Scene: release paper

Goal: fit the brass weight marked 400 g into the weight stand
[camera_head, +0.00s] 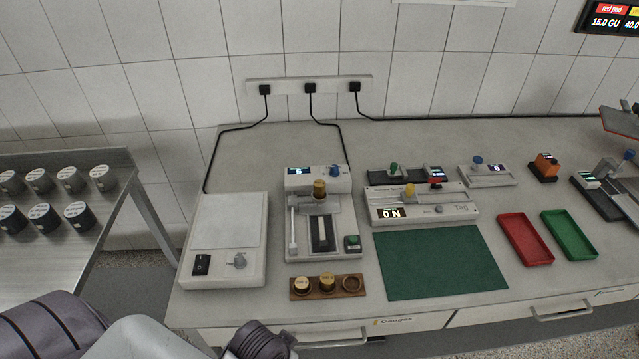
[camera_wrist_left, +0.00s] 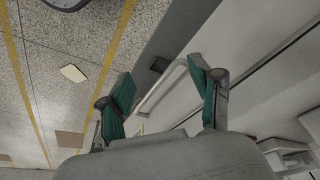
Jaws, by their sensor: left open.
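The weight stand (camera_head: 339,288) is a small wooden block near the bench's front edge in the head view. It holds two brass weights, a left one (camera_head: 302,286) and a middle one (camera_head: 327,281); its right-hand recess looks empty. Another brass weight (camera_head: 319,188) sits upright on the grey testing device behind the stand. I cannot read any mark as 400 g. My left gripper (camera_wrist_left: 160,72) is open and empty in the left wrist view, with green pads apart, over the floor and bench front. My left arm shows at the head view's lower left. My right gripper is not in view.
A white scale-like box (camera_head: 228,240) stands left of the testing device (camera_head: 335,215). A green mat (camera_head: 440,262) lies right of the stand. Red (camera_head: 525,240) and green (camera_head: 569,235) trays lie farther right. A side table (camera_head: 90,250) with several dark cylinders is at left.

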